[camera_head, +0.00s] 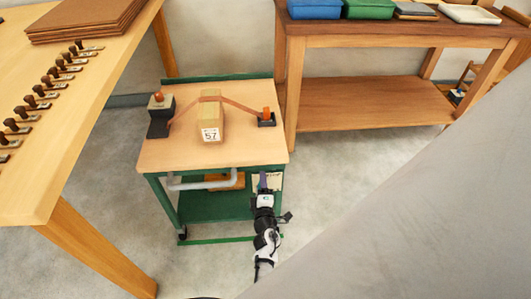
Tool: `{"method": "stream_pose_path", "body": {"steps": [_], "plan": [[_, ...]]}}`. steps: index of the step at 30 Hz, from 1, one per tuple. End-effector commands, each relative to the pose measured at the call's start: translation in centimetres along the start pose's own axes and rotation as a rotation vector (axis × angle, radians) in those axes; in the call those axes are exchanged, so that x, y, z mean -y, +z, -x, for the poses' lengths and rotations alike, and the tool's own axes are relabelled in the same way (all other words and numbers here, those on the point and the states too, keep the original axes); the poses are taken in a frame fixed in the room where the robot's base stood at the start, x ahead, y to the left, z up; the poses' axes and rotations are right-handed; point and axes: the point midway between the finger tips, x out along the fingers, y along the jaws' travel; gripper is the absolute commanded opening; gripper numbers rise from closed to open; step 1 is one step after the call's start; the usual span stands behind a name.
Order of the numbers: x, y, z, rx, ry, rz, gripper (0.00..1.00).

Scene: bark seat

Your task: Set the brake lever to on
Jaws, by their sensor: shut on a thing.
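My gripper (264,192) reaches up to the front right of the green cart (215,207), just below its wooden top. It is shut on a small dark bluish upright piece, which looks like the brake lever (263,180). A pale plate (275,182) shows beside and behind that piece. My gripper hides part of the lever and plate, so I cannot read any marks or tell which setting the lever is at.
On the cart top (240,152) stands a wooden block (210,120) marked 57, with a strap to a dark post at each side. A grey bar handle (200,184) juts from the front. A workbench (90,110) stands left, a shelved table (370,98) behind right. Floor between is clear.

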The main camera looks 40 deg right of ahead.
Motion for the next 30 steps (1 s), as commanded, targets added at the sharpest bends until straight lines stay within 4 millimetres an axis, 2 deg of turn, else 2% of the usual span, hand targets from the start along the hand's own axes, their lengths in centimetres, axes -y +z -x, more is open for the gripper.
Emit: {"method": "stream_pose_path", "body": {"steps": [9, 26, 27, 28, 30], "plan": [[0.02, -0.70, -0.01, -0.001, 0.002, 0.129, 0.14], [0.02, -0.85, -0.01, -0.001, 0.000, 0.162, 0.14], [0.02, -0.86, -0.01, -0.001, 0.000, 0.162, 0.58], [0.03, -0.86, -0.01, -0.001, 0.000, 0.162, 0.62], [0.03, -0.86, -0.01, -0.001, 0.000, 0.161, 0.64]]}}
